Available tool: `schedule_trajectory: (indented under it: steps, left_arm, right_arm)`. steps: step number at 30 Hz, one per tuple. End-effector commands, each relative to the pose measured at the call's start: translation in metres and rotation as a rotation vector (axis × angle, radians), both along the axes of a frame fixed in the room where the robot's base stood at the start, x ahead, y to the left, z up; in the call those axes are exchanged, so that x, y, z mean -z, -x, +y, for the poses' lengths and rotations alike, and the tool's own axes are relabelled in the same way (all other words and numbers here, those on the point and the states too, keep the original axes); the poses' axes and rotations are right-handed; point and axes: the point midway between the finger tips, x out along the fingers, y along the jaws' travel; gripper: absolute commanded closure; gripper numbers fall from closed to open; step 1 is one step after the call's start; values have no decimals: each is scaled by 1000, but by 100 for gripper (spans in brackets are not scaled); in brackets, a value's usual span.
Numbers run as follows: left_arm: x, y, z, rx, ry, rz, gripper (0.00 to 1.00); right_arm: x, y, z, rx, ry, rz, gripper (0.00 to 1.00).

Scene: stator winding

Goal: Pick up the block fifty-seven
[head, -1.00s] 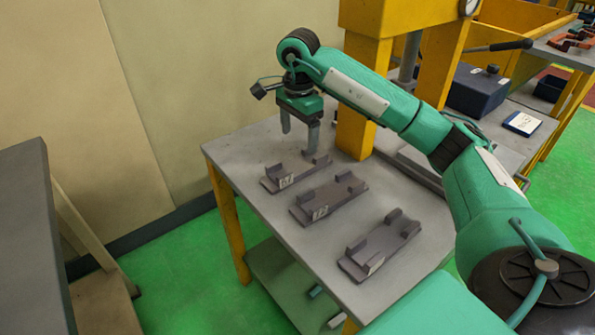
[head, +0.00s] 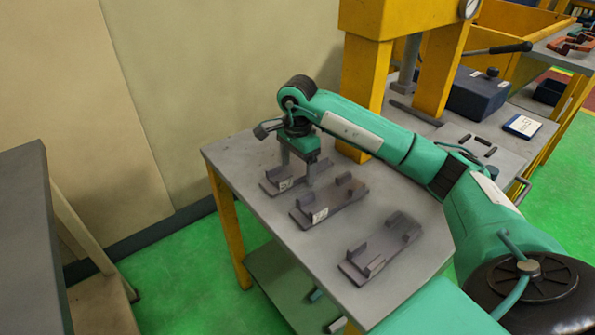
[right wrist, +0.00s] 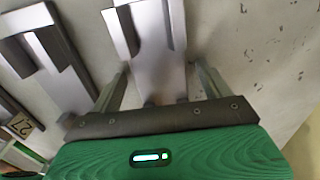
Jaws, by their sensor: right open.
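Several dark grey blocks with raised ends lie on the grey table. The farthest block (head: 272,185) carries a small white label whose number is too small to read surely now. My right gripper (head: 298,172) is open, pointing down over this block. In the right wrist view a block (right wrist: 158,65) lies between the spread fingers of my right gripper (right wrist: 162,85), which do not grip it. Whether the fingers are down at its sides I cannot tell. The middle block (head: 335,203) is labelled too, and the nearest block (head: 372,262) lies closer. My left gripper is out of view.
My right arm spans the table's right side.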

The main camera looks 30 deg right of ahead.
Motion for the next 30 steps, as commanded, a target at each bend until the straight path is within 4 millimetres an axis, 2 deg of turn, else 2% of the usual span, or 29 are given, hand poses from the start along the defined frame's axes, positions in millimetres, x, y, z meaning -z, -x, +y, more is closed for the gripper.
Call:
schedule_trajectory:
  steps: [1, 9, 11, 19, 23, 26, 30]
  left_arm:
    - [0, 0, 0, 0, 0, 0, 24]
    - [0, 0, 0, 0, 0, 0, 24]
    - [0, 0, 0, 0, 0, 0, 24]
    - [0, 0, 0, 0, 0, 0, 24]
    - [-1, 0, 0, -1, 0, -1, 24]
    - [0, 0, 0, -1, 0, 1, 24]
    - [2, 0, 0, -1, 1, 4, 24]
  right_arm:
    - [0, 0, 0, 0, 0, 0, 26]
    - [0, 0, 0, 0, 0, 1, 79]
    - [-1, 0, 0, 0, 0, -1, 87]
    - [-3, 0, 0, 0, 0, -2, 87]
    - [-10, -1, 0, 0, 0, -2, 87]
    - [-21, -1, 0, 1, 0, -5, 87]
    - [-48, -1, 0, 0, -1, -7, 87]
